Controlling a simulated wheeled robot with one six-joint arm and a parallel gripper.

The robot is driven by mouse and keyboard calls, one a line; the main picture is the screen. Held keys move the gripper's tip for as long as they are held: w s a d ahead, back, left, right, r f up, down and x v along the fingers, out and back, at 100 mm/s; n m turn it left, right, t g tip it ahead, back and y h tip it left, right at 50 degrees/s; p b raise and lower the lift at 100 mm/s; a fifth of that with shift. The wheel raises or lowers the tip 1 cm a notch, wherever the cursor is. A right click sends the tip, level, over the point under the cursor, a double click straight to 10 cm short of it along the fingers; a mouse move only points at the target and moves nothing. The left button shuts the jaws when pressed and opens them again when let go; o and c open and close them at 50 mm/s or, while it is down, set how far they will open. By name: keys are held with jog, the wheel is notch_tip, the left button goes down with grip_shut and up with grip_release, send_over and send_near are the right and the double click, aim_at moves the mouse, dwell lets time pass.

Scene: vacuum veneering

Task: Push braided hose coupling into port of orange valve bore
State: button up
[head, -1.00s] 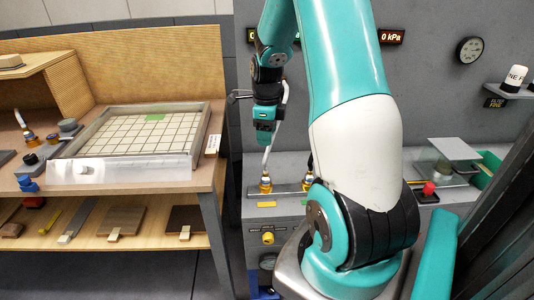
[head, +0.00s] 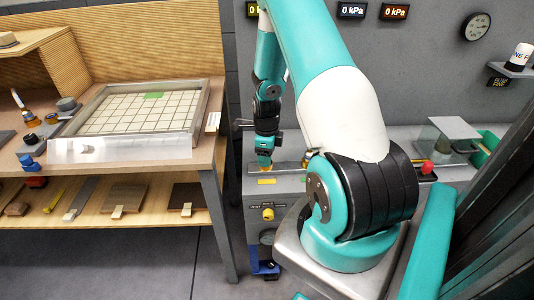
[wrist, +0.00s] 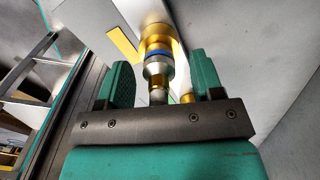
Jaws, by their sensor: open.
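In the wrist view, a brass port fitting (wrist: 158,38) rises from the grey bench. A silver coupling (wrist: 157,72) with a blue ring is in line with it, its end between my fingers. How deeply it is seated cannot be told. My gripper (wrist: 161,78) is open, with a gap on each side of the coupling. In the head view my gripper (head: 265,162) is low over the port with the yellow-orange label (head: 267,181). The gripper mostly hides the fitting there, and the braided hose cannot be made out.
A second brass fitting (wrist: 187,96) shows partly beside the right finger in the wrist view. A yellow knob (head: 267,214) is on the cabinet front. The wooden bench with a gridded tray (head: 62,149) stands left.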

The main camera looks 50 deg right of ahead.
jog(key=c, duration=1.1)
jog(key=shift+r+p, duration=1.55)
jog(key=shift+r, duration=0.3)
